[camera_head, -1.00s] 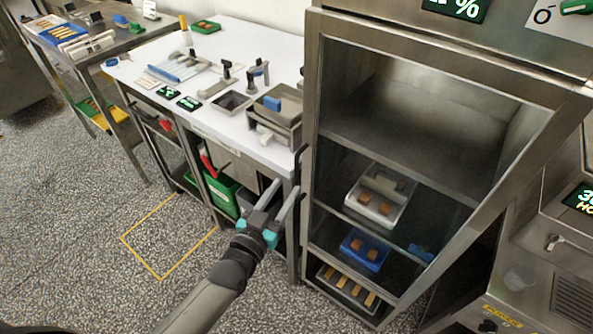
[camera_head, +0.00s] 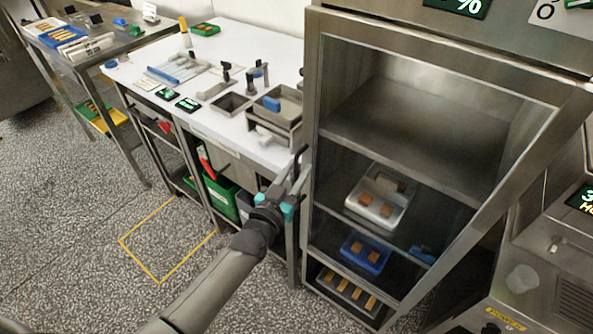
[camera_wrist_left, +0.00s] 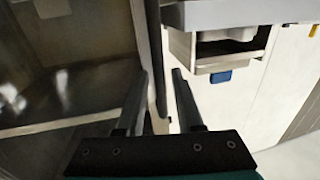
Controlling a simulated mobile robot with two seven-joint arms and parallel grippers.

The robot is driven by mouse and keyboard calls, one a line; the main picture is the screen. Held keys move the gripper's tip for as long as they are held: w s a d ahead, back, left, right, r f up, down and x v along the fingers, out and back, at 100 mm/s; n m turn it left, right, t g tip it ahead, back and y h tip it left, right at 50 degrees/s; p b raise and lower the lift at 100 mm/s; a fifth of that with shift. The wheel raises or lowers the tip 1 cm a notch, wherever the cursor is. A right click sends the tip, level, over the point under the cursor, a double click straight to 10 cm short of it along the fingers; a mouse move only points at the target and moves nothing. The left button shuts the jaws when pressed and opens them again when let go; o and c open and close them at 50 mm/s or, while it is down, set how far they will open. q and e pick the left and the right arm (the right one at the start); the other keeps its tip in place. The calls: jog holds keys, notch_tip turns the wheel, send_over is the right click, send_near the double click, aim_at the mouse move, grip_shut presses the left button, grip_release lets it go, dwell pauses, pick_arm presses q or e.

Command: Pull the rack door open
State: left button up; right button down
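The rack door (camera_head: 313,130) is a tall steel-framed glass panel on the cabinet at the right of the head view. I cannot tell whether there is any gap along its edge. A dark upright handle (camera_head: 299,160) stands at its left edge. My left gripper (camera_head: 297,178) is at this handle. In the left wrist view, the handle (camera_wrist_left: 156,55) runs between the two separated fingers of the left gripper (camera_wrist_left: 160,85). The fingers look open, with space beside the bar; contact is unclear. My right gripper is out of view.
Trays with brown pieces, including a blue tray (camera_head: 364,254), sit on the rack shelves behind the glass. A white-topped bench (camera_head: 215,60) stands close left of the door. A green bin (camera_head: 220,196) is under it. Speckled floor with a yellow outlined square (camera_head: 160,283) lies clear at left.

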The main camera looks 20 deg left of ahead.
pick_arm(q)
grip_shut()
dwell(1.1)
